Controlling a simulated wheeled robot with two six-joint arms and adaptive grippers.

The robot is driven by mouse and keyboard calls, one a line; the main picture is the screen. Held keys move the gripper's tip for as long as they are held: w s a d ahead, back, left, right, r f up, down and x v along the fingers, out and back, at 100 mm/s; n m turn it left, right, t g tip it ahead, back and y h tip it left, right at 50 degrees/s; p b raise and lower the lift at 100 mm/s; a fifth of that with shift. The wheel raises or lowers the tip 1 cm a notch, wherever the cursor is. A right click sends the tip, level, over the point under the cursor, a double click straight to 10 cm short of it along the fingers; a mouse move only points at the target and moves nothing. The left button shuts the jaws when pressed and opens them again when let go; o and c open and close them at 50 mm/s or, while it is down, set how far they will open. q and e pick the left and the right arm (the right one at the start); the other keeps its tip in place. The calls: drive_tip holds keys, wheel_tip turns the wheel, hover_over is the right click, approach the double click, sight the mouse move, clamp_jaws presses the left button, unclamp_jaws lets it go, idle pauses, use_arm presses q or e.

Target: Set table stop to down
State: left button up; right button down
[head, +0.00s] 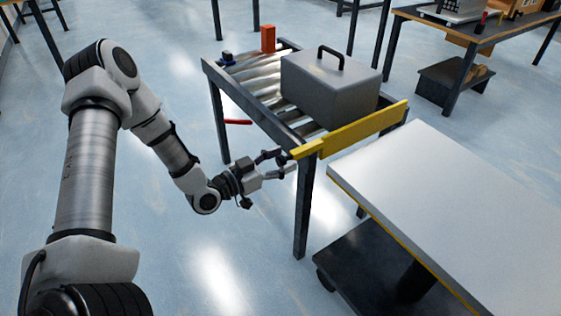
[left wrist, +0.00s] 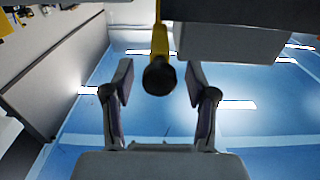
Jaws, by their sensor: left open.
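The table stop is a yellow bar (head: 350,132) standing across the near end of the roller conveyor, in the gap beside the grey-topped table. It rises above the level of both tops. Its narrower left end reaches out past the conveyor's leg. My left gripper (head: 285,162) is open at that end. In the left wrist view, the yellow bar (left wrist: 160,42) ends in a round black knob (left wrist: 159,77), which appears between the spread fingers. I cannot tell whether a finger touches it. My right gripper is in neither view.
A grey case with a black handle (head: 330,88) sits on the conveyor (head: 209,69) behind the stop. The grey table (head: 460,200) is bare.

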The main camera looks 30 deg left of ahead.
use_arm(q)
clamp_jaws()
wheel_tip(320, 180, down, 7)
drive_tip(key=b, duration=0.4)
drive_tip(key=shift+r+b, duration=0.2)
drive_tip(key=shift+b, duration=0.15)
unclamp_jaws()
drive_tip(key=v, duration=0.7)
drive_tip(key=shift+s, duration=0.2)
drive_tip(key=shift+a, duration=0.1)
